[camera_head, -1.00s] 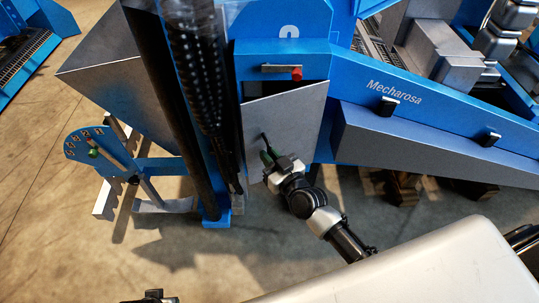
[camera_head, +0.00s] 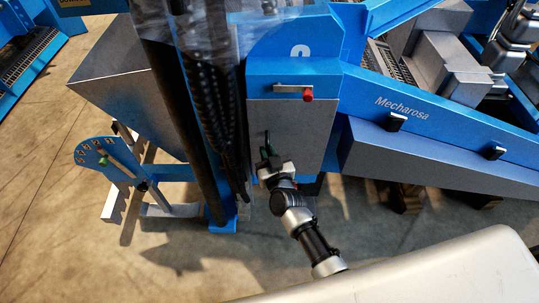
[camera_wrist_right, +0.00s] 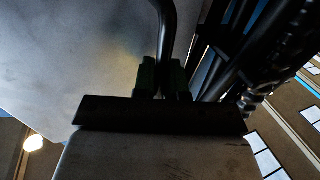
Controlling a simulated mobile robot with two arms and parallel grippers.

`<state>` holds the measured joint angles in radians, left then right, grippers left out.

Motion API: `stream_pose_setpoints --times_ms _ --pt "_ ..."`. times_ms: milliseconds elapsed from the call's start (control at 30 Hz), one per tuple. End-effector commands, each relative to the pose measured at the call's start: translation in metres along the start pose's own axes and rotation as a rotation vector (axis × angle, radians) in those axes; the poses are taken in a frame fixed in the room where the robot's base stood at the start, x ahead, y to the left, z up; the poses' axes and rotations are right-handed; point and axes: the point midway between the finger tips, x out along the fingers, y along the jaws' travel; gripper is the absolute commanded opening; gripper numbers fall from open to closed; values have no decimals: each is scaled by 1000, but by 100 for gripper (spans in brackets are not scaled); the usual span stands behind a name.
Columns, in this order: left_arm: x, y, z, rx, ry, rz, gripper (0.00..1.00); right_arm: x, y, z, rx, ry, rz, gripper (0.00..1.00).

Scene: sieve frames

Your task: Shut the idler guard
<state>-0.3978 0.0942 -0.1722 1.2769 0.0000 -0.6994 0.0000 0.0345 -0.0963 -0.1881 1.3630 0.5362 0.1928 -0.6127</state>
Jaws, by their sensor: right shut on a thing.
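The idler guard (camera_head: 308,132) is a flat grey panel on the front of the blue machine. Its top edge meets the blue frame (camera_head: 292,71), and no dark gap shows there. A latch bar with a red knob (camera_head: 307,94) sits on the frame just above the panel. My right gripper (camera_head: 266,153) is at the panel's left side, shut on the dark bar handle. In the right wrist view the handle (camera_wrist_right: 168,38) runs between the green fingertips (camera_wrist_right: 163,78), in front of the grey panel (camera_wrist_right: 80,60). My left gripper is not in view.
A black post (camera_head: 185,140) and a dark cable chain (camera_head: 215,100) stand close left of the guard. A blue dial plate with a lever (camera_head: 98,155) is further left. A grey sloping chute (camera_head: 430,160) extends right. The floor (camera_head: 190,265) in front is clear.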

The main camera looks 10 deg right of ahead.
Motion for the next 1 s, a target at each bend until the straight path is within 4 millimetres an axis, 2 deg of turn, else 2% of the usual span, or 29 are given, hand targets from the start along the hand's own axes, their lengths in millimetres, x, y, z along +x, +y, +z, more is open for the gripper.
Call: stream_pose_setpoints --times_ms 333,367,500,833,900,1000 --pt "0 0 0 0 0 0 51 4 2 -1 -5 2 1 0" --pt "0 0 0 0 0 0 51 4 2 -1 -5 2 1 17" --pt "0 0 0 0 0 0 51 4 1 0 -4 1 -1 37" --pt "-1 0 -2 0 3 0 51 0 0 0 -2 -2 -2 37" --pt "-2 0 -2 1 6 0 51 -8 0 0 -2 -3 -2 37" --pt "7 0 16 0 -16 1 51 -25 0 0 -2 -4 -2 37"
